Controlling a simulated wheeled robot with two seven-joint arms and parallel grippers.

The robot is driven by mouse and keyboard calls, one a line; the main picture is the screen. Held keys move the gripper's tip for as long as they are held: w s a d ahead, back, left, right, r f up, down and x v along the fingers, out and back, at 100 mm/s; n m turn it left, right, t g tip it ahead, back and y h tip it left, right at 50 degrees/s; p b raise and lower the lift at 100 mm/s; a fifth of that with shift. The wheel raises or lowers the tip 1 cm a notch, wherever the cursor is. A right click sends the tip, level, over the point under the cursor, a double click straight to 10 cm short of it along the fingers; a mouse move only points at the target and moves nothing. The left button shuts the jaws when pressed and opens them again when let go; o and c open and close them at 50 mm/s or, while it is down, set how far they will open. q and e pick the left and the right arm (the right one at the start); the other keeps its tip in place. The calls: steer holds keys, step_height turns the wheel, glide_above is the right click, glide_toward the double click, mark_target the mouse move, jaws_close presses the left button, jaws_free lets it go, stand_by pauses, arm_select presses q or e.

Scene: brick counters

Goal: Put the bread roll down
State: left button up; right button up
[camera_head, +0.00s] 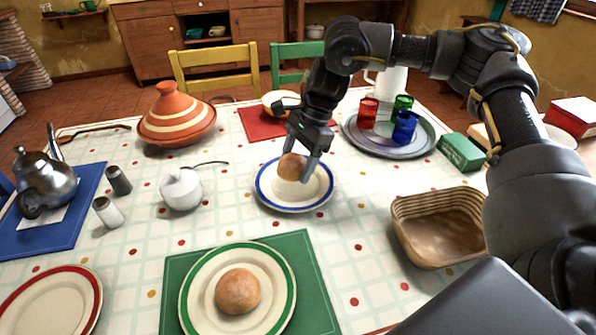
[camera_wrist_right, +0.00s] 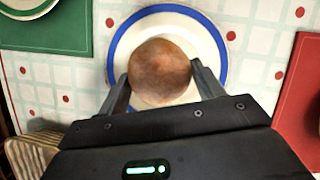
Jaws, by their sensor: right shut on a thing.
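A round brown bread roll (camera_head: 291,167) is between the fingers of my right gripper (camera_head: 300,170), over the blue-rimmed white plate (camera_head: 292,204). In the right wrist view the roll (camera_wrist_right: 159,71) sits between both fingertips (camera_wrist_right: 160,85), with the blue-rimmed plate (camera_wrist_right: 150,15) behind it. I cannot tell whether the roll touches the plate. A second bread roll (camera_head: 238,291) lies on the green-rimmed plate (camera_head: 193,292) on a green mat (camera_head: 312,270). My left gripper is not in view.
An empty bread basket (camera_head: 437,226) stands to the right, below my right arm. A tray (camera_head: 388,148) with coloured glasses is behind it. A white sugar pot (camera_head: 181,189), shakers (camera_head: 108,212), a teapot (camera_head: 46,184) and an orange tagine (camera_head: 176,118) stand left.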

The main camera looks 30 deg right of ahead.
mark_target(298, 172)
steer(key=shift+w+d+f, duration=0.1)
steer(key=shift+f, duration=0.15)
steer(key=f, duration=0.3)
steer(key=shift+w+d+f, duration=0.15)
steer(key=shift+d+f, duration=0.05)
steer(key=shift+f, duration=0.1)
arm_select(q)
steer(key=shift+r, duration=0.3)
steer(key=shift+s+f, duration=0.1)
arm_select(e)
steer(key=o, duration=1)
steer(key=shift+f, duration=0.1)
steer(key=shift+c, duration=0.2)
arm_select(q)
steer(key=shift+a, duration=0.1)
